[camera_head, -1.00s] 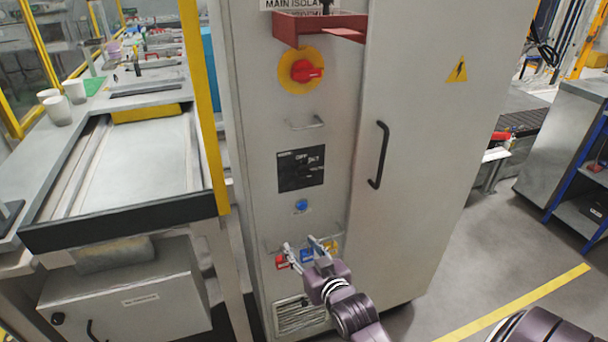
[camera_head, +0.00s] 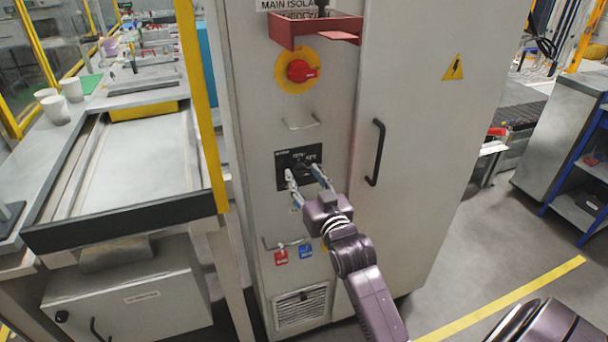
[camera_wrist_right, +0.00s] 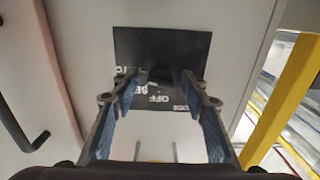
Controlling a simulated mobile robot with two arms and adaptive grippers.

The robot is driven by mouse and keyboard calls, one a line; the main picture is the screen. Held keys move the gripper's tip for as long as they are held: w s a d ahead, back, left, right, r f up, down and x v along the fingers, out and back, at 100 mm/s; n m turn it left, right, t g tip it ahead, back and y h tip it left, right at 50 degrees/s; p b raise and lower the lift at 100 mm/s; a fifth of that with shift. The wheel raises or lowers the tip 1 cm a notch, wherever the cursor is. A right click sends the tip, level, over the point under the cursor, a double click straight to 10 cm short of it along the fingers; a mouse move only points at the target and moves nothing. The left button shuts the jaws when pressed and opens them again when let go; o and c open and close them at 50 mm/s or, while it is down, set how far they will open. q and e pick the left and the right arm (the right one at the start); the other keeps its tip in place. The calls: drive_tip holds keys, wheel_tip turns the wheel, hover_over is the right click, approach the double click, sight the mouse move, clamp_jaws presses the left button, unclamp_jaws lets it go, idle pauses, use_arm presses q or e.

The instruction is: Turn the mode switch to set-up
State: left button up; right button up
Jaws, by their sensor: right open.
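The mode switch's black plate (camera_head: 283,161) is on the front of the grey cabinet, below a small handle. White lettering shows on it, partly covered by my gripper. In the right wrist view the plate (camera_wrist_right: 135,45) appears upside down, with "OFF" readable and other words cut off. A dark knob (camera_wrist_right: 160,76) is near its middle; its pointing direction is unclear. My right gripper (camera_head: 305,172) is open in front of the plate, its fingers on either side of the knob. I cannot tell whether they touch it. My left gripper is not in view.
The red isolator knob (camera_head: 301,71) on its yellow disc and a red bracket (camera_head: 300,27) are above. Red (camera_head: 281,257) and blue (camera_head: 305,250) tags hang below on a rail. A black door handle (camera_head: 377,153) stands out to the right.

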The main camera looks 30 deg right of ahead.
drive_tip(key=c, duration=1.1)
drive_tip(key=shift+n, duration=0.3)
drive_tip(key=shift+r+n+p, duration=0.1)
drive_tip(key=shift+n+p, duration=0.7)
drive_tip(key=shift+p, duration=0.05)
drive_tip(key=n+p, duration=0.1)
drive_tip(key=n, duration=0.1)
drive_tip(key=shift+n, duration=0.3)
drive_tip(key=shift+n+p, duration=1.25)
drive_tip(key=shift+n, duration=1.25)
